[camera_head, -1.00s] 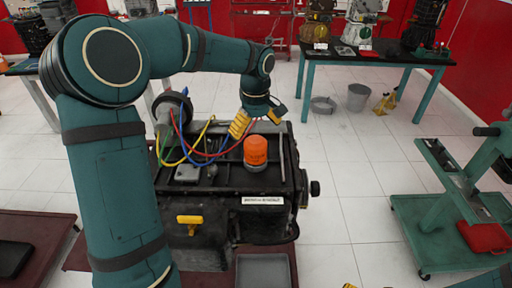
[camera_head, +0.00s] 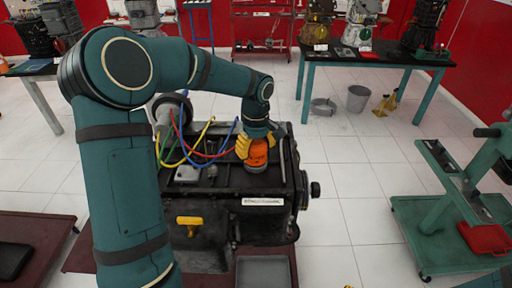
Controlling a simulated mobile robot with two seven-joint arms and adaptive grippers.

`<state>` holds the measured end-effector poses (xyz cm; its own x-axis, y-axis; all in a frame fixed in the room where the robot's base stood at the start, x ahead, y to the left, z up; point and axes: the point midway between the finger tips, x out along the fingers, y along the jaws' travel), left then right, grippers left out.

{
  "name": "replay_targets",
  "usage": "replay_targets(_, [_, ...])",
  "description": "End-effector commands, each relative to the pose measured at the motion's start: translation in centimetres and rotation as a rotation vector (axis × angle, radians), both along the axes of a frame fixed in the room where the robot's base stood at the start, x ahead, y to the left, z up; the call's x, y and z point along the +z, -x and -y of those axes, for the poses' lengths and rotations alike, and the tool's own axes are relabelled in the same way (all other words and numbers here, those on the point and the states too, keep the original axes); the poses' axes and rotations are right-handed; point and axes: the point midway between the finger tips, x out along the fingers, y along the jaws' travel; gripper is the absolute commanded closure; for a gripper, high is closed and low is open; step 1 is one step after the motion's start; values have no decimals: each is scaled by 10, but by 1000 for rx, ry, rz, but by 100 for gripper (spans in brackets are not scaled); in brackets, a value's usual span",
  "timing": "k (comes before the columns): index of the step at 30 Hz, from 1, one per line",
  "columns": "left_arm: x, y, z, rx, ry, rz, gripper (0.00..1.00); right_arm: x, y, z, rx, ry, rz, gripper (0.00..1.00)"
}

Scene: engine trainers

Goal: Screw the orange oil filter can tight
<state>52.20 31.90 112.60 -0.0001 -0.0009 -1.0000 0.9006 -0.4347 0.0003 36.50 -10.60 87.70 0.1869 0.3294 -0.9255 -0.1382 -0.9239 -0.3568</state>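The orange oil filter can (camera_head: 257,158) stands upright on top of the black engine block (camera_head: 225,215), toward its right side. My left gripper (camera_head: 259,145) reaches down over the can from above. Its yellow fingers lie on either side of the can's upper part and hide some of it. Whether they press on the can or stand slightly apart from it cannot be told. A small yellow tip at the bottom edge seems to be my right gripper (camera_head: 350,286); the remainder is out of frame.
Red, blue and yellow cables (camera_head: 200,150) loop over the block left of the can. A grey tray (camera_head: 263,275) sits in front of the block. A green wheeled stand (camera_head: 430,225) is at the right, a teal table (camera_head: 375,62) behind. Floor between is clear.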

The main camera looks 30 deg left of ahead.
Motion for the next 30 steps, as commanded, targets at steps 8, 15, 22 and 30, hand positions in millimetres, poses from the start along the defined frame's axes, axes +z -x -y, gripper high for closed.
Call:
replay_targets(8, [1,0,0,-35,0,1,67,1,0,0,0,0,0,0])
replay_targets(15, [2,0,0,-213,-1,2,67,3,0,0,0,0,0,0])
replay_targets(22, [1,0,-1,-278,-2,3,67,4,0,0,0,-1,0,0])
replay_targets(30, [2,0,-1,-276,-2,3,8,4,0,0,0,-1,0,0])
